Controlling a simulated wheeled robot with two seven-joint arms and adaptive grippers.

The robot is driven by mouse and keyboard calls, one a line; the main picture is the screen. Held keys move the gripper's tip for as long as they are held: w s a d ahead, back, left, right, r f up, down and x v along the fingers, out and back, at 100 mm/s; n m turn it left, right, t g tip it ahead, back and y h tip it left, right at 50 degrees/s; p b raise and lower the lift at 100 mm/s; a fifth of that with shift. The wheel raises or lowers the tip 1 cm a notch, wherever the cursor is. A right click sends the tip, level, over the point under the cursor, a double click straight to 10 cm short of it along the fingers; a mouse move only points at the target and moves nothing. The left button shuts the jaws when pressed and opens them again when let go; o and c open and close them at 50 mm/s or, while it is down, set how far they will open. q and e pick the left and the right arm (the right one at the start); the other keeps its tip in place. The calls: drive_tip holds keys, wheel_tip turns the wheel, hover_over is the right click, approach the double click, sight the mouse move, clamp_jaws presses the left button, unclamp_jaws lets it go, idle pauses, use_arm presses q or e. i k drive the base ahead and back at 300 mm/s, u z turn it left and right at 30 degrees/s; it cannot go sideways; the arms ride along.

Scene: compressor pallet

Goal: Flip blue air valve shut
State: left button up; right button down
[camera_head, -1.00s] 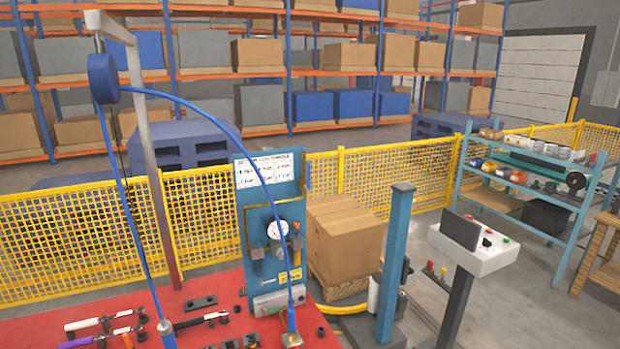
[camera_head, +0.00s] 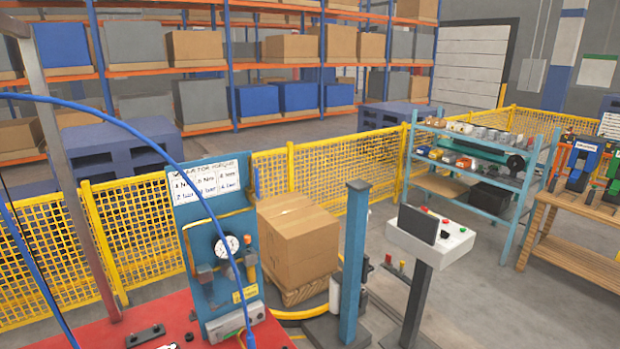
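A blue upright panel (camera_head: 213,215) stands at the rear edge of the red table, left of centre. It carries a printed white sheet, a round white pressure gauge (camera_head: 227,245) and small brass and dark fittings (camera_head: 250,259). A blue air hose (camera_head: 180,165) arches in from the left and comes down in front of the panel to a blue fitting (camera_head: 250,339) at the bottom edge. I cannot make out which fitting is the blue air valve, or how its handle is turned. Neither of my grippers is in view.
The red table (camera_head: 85,337) shows at lower left. Right of the panel stand a cardboard box (camera_head: 298,240) on a small pallet, a blue post (camera_head: 354,262) and a control box (camera_head: 430,238) on a stand. Behind them runs a yellow mesh fence (camera_head: 140,235). A blue shelf rack (camera_head: 530,178) stands at right.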

sight(256, 196)
drive_tip(key=z, duration=0.2)
drive_tip(key=i, duration=0.7)
drive_tip(key=u, duration=0.65)
drive_tip(key=i, duration=0.5)
drive_tip(key=u, duration=0.55)
